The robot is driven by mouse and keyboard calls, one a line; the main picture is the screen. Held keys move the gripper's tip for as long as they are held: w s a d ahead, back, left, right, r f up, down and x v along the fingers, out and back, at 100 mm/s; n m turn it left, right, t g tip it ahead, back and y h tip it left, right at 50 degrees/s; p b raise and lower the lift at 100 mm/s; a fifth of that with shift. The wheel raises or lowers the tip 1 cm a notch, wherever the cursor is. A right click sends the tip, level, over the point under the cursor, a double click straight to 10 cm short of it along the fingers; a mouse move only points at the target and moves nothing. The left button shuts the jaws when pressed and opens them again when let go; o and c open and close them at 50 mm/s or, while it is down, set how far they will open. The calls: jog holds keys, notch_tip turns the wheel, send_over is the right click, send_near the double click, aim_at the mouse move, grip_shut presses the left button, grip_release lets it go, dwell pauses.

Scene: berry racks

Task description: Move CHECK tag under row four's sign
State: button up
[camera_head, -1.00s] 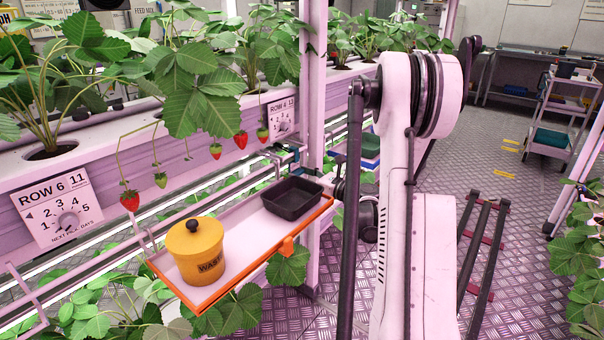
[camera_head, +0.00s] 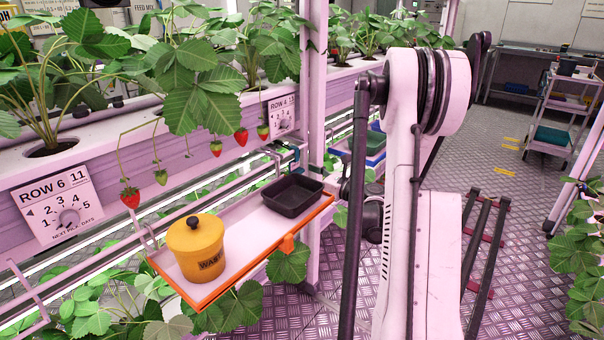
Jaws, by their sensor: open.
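Row four's sign (camera_head: 281,116) is a small white card on the pink gutter front, left of the upright post. It reads ROW 4 with a 12 beside it and is partly hidden by leaves and fruit. I cannot make out a CHECK tag anywhere. A small dark teal piece (camera_head: 294,156) sits on the rail below the sign, too small to identify. My arm stands right of the post and hides what is behind it. My gripper's fingers do not show.
An orange-edged shelf (camera_head: 226,279) juts out below the gutter, holding a yellow WASTE pot (camera_head: 196,249) and a black tray (camera_head: 292,196). The row six sign (camera_head: 55,206) is at left. Strawberries hang in front of the gutter.

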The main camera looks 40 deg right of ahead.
jog(key=s+d, duration=0.1)
jog(key=s, duration=0.9)
jog(key=shift+d, duration=0.3)
